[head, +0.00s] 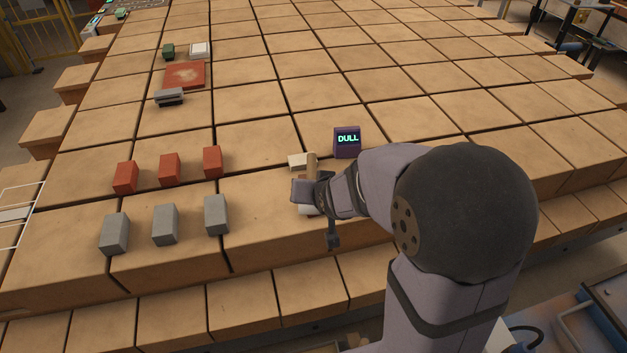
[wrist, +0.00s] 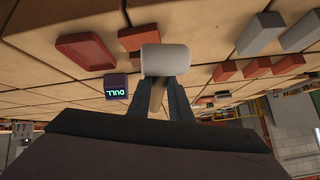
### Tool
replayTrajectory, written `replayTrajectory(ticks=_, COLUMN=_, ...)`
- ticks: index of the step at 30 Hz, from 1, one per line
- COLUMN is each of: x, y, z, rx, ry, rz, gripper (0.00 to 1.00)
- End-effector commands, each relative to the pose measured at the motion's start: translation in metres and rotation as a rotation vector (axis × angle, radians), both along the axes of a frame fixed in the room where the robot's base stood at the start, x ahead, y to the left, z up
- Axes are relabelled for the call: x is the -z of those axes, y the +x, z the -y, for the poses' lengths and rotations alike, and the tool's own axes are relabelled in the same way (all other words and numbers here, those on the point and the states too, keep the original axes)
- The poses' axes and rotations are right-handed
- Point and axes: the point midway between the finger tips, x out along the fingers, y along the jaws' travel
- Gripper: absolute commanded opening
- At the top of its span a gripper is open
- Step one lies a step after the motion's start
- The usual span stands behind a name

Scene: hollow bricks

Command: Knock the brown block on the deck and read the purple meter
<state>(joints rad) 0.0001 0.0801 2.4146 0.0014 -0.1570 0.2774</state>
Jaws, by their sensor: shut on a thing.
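My gripper (head: 304,191) is shut on a tool like a mallet. In the wrist view, its white round head (wrist: 165,60) lies beyond the fingertips (wrist: 157,88), and its tan handle (wrist: 156,98) sits between them. The purple meter (head: 347,141) stands on the deck just behind my gripper and reads DULL; it also shows in the wrist view (wrist: 116,87). A reddish-brown block (wrist: 139,37) lies beside a red tray (wrist: 85,50) in the wrist view; in the head view I cannot make them out, likely behind my arm.
A row of red blocks (head: 169,169) and a row of grey blocks (head: 165,224) stand to the left. The deck's far right is clear.

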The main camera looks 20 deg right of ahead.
Motion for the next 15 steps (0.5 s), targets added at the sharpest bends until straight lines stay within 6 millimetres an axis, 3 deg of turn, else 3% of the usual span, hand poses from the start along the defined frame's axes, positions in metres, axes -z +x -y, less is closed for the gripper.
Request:
replayTrajectory(ticks=8, x=0.002, y=0.003, z=0.001, rx=0.002, ry=-0.001, rz=0.001, gripper=0.00)
replayTrajectory(ticks=15, x=0.012, y=0.032, z=0.011, rx=0.023, ry=-0.003, rz=0.000, gripper=0.00)
